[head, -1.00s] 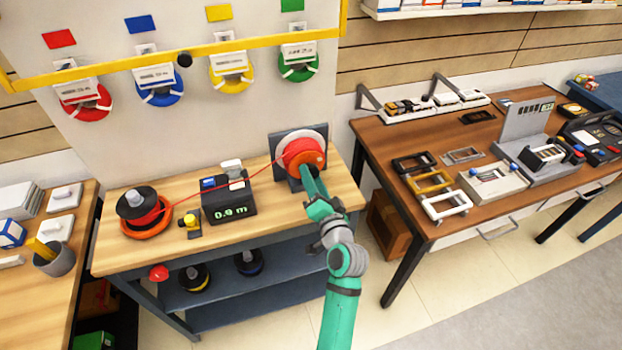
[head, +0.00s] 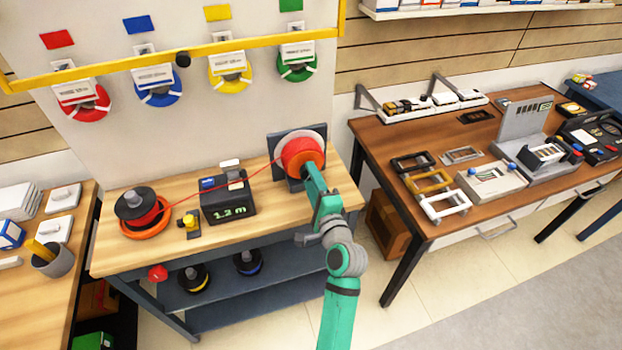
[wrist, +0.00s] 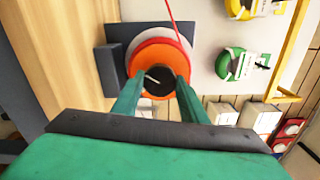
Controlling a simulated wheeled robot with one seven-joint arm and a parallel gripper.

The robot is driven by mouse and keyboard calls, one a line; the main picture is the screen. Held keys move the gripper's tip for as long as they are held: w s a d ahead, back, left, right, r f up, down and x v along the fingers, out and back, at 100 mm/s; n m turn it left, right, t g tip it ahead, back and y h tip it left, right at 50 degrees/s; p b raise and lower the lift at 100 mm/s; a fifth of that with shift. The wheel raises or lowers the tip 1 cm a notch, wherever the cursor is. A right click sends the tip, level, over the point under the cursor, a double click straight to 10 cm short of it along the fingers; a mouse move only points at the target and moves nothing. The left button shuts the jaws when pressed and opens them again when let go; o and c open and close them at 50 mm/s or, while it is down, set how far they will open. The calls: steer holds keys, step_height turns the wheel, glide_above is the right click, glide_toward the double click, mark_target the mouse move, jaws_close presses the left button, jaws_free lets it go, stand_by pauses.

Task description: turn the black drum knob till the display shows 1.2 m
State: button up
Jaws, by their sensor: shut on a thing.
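The display (head: 230,212) on the dark measuring box (head: 228,196) reads 1.2 m. The drum (head: 300,156), wound with red wire, stands in a dark bracket at the right end of the wooden bench. The black knob (wrist: 158,82) is at the centre of its orange face in the wrist view. My gripper (wrist: 155,92) is shut on the knob, with one green finger on each side. In the head view my gripper (head: 308,172) hides the knob. A red wire (head: 262,170) runs from the drum through the box to the supply spool (head: 137,208) on the left.
Spools (head: 194,278) sit on the shelf below. A yellow rail (head: 130,65) crosses the wall behind. A brown table (head: 385,140) with frames and devices stands at right.

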steer(key=shift+m, duration=0.4)
steer(key=shift+f, duration=0.1)
steer(key=o, duration=1)
steer(key=shift+o, duration=0.2)
steer(key=v, duration=1)
steer(key=shift+s+d, duration=0.15)
steer(key=shift+s, duration=0.25)
